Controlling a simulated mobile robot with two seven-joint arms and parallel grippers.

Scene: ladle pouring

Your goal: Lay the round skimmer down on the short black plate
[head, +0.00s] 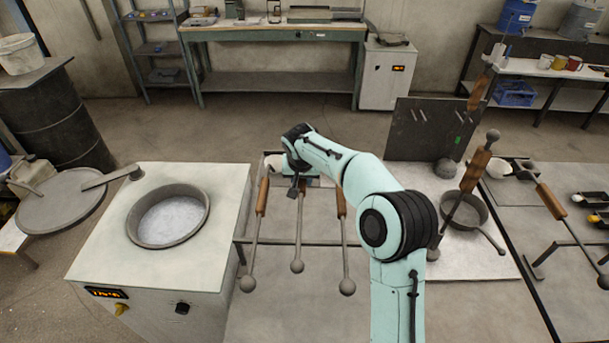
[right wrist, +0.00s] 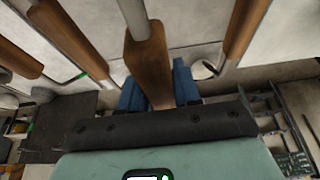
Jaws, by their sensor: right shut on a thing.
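My right gripper (head: 298,186) is at the upper ends of a row of three long tools in the head view. In the right wrist view its blue fingers (right wrist: 160,92) are shut around the wooden handle (right wrist: 148,62) of the middle tool. That tool's round grey head (head: 297,266) points toward me. One similar tool lies on each side, with round heads at left (head: 247,284) and right (head: 347,287). I cannot tell for certain which one is the round skimmer. No short black plate can be clearly picked out; a larger dark board (head: 424,128) stands upright at the right. My left gripper is out of view.
A furnace with a round open pot (head: 167,216) stands at left, beside a round lid (head: 60,200). A thin bar (head: 275,242) runs under the tools. A pan (head: 464,212) and another wooden-handled tool (head: 476,170) are at right. My arm hides part of the table.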

